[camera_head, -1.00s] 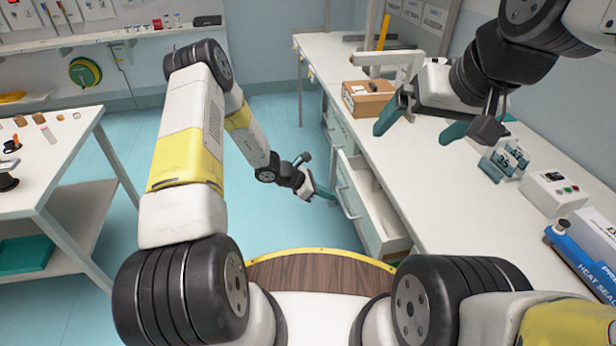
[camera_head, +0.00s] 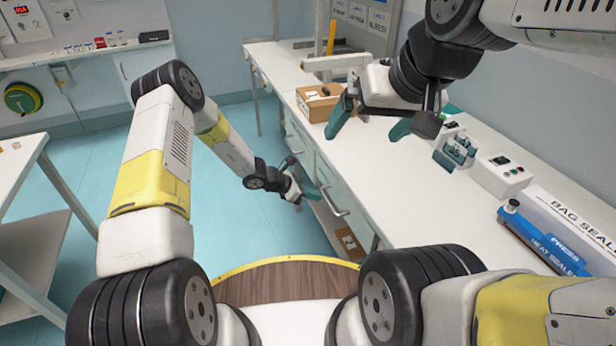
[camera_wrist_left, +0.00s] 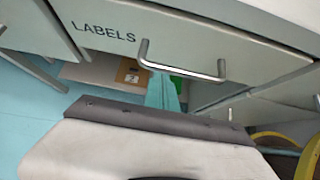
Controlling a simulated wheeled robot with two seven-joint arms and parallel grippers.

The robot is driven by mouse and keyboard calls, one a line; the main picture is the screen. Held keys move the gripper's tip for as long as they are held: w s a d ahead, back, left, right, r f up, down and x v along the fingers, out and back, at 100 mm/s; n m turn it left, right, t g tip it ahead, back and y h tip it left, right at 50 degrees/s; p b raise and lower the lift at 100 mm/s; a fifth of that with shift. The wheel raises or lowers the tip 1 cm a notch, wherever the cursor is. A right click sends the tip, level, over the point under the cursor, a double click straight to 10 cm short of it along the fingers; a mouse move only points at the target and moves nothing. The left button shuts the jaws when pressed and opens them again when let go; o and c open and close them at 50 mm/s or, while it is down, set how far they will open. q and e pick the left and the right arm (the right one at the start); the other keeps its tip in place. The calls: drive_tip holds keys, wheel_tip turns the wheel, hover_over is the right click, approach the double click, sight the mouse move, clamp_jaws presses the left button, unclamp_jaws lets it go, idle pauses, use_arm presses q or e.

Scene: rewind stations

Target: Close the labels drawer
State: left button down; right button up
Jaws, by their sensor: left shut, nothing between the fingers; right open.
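The labels drawer (camera_head: 329,180) is in the front of the white bench, and no open interior shows in the head view; its front looks about flush with the cabinet. In the left wrist view its front (camera_wrist_left: 100,42) bears the word LABELS and a metal bar handle (camera_wrist_left: 180,68). My left gripper (camera_head: 309,193) is shut and empty, close to the drawer front. Its teal fingers (camera_wrist_left: 161,92) show just below the handle; whether they touch the drawer I cannot tell. My right gripper (camera_head: 371,123) is open and empty above the bench top.
On the bench (camera_head: 425,190) stand a cardboard box (camera_head: 318,103), a teal card holder (camera_head: 456,151), a white control box (camera_head: 500,174) and a blue heat sealer (camera_head: 540,240). A small box (camera_head: 349,241) sits below the drawer. Another table (camera_head: 18,170) is at left; floor between is clear.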

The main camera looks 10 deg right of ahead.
use_arm(q)
drive_tip(key=shift+w+d+r, duration=0.15)
drive_tip(key=shift+d, duration=0.2)
drive_tip(key=s+a+r, duration=0.2)
drive_tip(key=a+r, duration=0.1)
drive_tip(key=a, duration=0.3)
drive_tip(key=s+a+r, duration=0.2)
drive_tip(key=a, duration=0.4)
drive_tip(key=s+a+r+m+y, duration=0.1)
drive_tip(key=s+r+m, duration=0.25)
drive_tip(key=r, duration=0.55)
drive_tip(key=s+a+r+m+y, duration=0.15)
drive_tip(key=r+m, duration=0.25)
drive_tip(key=r, duration=0.4)
drive_tip(key=s+r+m, duration=0.3)
drive_tip(key=r+m, duration=0.1)
drive_tip(key=r, duration=0.5)
drive_tip(key=s+a+r+m+t+y, duration=0.1)
drive_tip(key=s+a+r+m+y, duration=0.1)
drive_tip(key=s+a+r+m, duration=0.3)
drive_tip(key=s+a+r+m+t+y, duration=0.2)
drive_tip(key=s+a+r+m, duration=0.3)
drive_tip(key=s, duration=0.9)
drive_tip(key=shift+s+r+y, duration=0.3)
drive_tip(key=shift+r+y, duration=0.15)
drive_tip(key=shift+r, duration=0.9)
drive_tip(key=shift+a, duration=0.1)
